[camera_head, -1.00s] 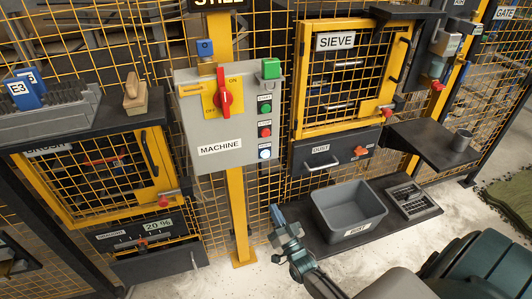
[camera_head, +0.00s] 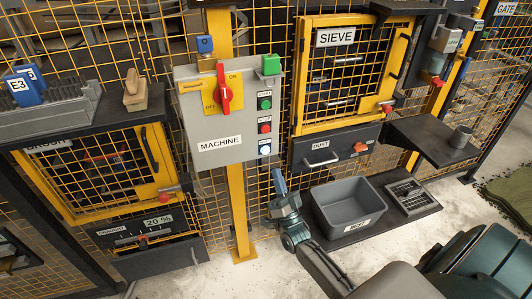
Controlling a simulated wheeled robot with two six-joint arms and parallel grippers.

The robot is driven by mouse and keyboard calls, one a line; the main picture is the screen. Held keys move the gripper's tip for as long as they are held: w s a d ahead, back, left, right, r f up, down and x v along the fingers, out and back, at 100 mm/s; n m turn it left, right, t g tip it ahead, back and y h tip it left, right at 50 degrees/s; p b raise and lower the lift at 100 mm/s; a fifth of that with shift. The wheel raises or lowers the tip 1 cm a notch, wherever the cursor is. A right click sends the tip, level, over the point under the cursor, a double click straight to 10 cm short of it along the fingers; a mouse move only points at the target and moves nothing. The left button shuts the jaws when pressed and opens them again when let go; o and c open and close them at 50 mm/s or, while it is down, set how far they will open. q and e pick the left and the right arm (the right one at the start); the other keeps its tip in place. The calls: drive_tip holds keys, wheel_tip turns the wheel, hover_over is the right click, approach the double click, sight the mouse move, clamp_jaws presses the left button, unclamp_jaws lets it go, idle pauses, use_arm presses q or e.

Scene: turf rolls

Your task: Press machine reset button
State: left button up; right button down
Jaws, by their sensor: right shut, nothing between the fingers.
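The grey machine control box (camera_head: 200,150), labelled MACHINE, hangs on a yellow post. On its right side is a column of buttons: a green one (camera_head: 265,105), a red one (camera_head: 265,129) and a whitish-blue one (camera_head: 264,150) at the bottom. Their small labels are too small to read. A red rotary switch (camera_head: 223,88) sits on a yellow plate and stands upright, towards ON. My right gripper (camera_head: 279,181) is shut and empty, pointing up, below and slightly right of the bottom button in the picture, apart from it. My left gripper is out of view.
A green block (camera_head: 271,64) sits on the box's top right corner. The SIEVE cabinet (camera_head: 354,75) and its dust drawer (camera_head: 325,155) stand to the right. A grey bin (camera_head: 350,208) lies on a low dark shelf behind my right arm. Mesh fencing stands behind the box.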

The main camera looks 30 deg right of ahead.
sight(265, 150)
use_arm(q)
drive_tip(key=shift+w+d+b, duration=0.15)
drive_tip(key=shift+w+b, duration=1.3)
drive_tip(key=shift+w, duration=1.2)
use_arm(e)
drive_tip(key=w+d, duration=0.1)
drive_tip(key=w, duration=0.5)
drive_tip(key=shift+w+d, duration=0.3)
drive_tip(key=shift+w, duration=0.1)
use_arm(q)
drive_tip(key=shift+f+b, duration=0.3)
drive_tip(key=shift+b, duration=0.05)
use_arm(e)
drive_tip(key=shift+w+d, duration=0.1)
drive_tip(key=shift+w, duration=0.35)
